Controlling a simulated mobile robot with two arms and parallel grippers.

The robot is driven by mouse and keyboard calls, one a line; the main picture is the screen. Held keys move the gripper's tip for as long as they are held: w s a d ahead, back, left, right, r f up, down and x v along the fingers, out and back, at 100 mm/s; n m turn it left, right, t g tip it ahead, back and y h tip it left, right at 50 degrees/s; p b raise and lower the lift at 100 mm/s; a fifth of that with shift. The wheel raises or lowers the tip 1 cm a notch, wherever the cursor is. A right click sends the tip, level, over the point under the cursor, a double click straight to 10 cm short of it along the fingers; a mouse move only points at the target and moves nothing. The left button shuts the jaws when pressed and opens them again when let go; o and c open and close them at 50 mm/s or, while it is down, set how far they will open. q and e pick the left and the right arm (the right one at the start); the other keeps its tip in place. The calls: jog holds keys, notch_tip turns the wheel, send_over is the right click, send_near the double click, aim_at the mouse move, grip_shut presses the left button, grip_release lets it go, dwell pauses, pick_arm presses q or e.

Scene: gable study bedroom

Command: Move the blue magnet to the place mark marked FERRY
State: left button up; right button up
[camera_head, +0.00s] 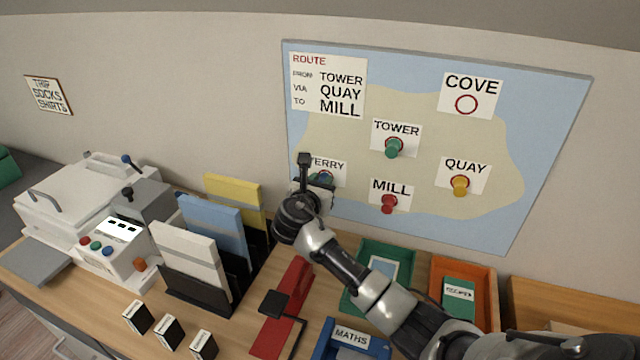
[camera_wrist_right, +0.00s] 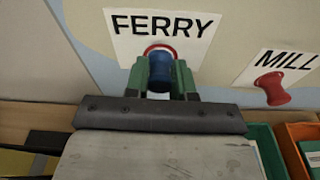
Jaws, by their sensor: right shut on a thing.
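The blue magnet (camera_wrist_right: 159,72) is between the two green fingers of my right gripper (camera_wrist_right: 160,78), which is shut on it. It is in front of the red ring on the FERRY card (camera_wrist_right: 163,24); I cannot tell whether it touches the board. In the head view my right gripper (camera_head: 318,184) covers the lower left part of the FERRY card (camera_head: 330,168), and the magnet is mostly hidden there. My left gripper is not in view.
On the map board (camera_head: 540,130), a green magnet (camera_head: 393,148) is at TOWER, a yellow magnet (camera_head: 460,185) at QUAY and a red magnet (camera_head: 389,204) at MILL. The COVE ring (camera_head: 466,104) is empty. Trays, a red stapler-like tool (camera_head: 283,305) and upright books (camera_head: 213,230) crowd the desk below.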

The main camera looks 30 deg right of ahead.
jog(key=shift+d, duration=0.1)
dwell(0.3)
jog(key=o, duration=0.8)
jog(key=p+v, duration=0.3)
jog(key=v, duration=0.1)
jog(key=f+p+v, duration=0.1)
jog(key=p+v, duration=0.1)
jog(key=v, duration=0.1)
jog(key=shift+p, duration=0.3)
jog(key=shift+f, duration=0.1)
dwell(0.5)
